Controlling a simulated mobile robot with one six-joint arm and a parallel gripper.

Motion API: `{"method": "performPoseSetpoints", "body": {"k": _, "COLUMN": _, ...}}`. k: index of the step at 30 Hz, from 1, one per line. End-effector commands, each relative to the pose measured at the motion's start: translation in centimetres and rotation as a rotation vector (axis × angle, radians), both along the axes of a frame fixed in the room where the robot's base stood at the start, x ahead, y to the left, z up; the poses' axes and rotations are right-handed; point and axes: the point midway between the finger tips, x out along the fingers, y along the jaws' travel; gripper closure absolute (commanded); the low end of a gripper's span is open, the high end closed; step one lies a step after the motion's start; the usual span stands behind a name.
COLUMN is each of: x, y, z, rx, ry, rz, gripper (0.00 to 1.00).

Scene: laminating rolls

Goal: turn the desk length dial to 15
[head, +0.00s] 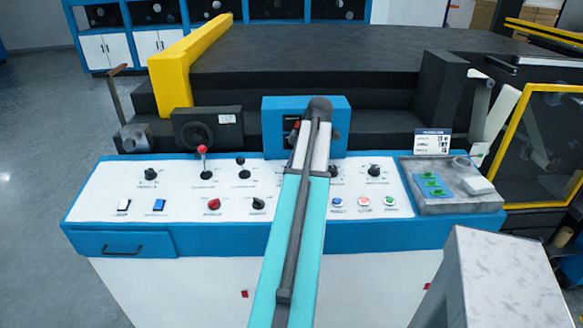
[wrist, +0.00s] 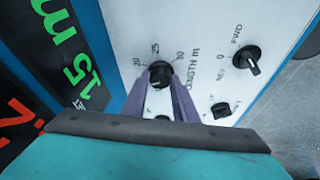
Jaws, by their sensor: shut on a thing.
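The length dial (wrist: 160,73) is a round black knob on the white panel, with "LENGTH m" and numbers printed around it. My gripper (wrist: 158,84) has its two purple fingers on either side of the dial, shut on it. The fingers and the steep angle hide the dial's pointer, so I cannot read its setting from the knob. A black display (wrist: 84,78) beside the panel shows a green "15 m" and part of a red figure. In the head view my gripper (head: 318,140) reaches over the middle of the panel and covers the dial area.
The white panel (head: 110,196) carries other knobs, a red-balled lever (head: 203,152) and several coloured buttons close by. The blue display box (head: 273,135) stands right behind my gripper. A switch knob marked FWD (wrist: 247,60) sits beside the dial. A grey tray (head: 450,205) is at the right.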

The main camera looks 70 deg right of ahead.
Motion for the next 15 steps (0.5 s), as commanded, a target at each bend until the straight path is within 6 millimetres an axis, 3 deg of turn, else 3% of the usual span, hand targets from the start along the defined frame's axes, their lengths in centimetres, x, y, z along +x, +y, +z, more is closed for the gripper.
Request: {"method": "performPoseSetpoints", "body": {"k": 15, "x": 0.46, "y": -0.28, "z": 0.29, "rx": -0.019, "ry": 0.016, "rz": 0.167, "gripper": 0.96}}
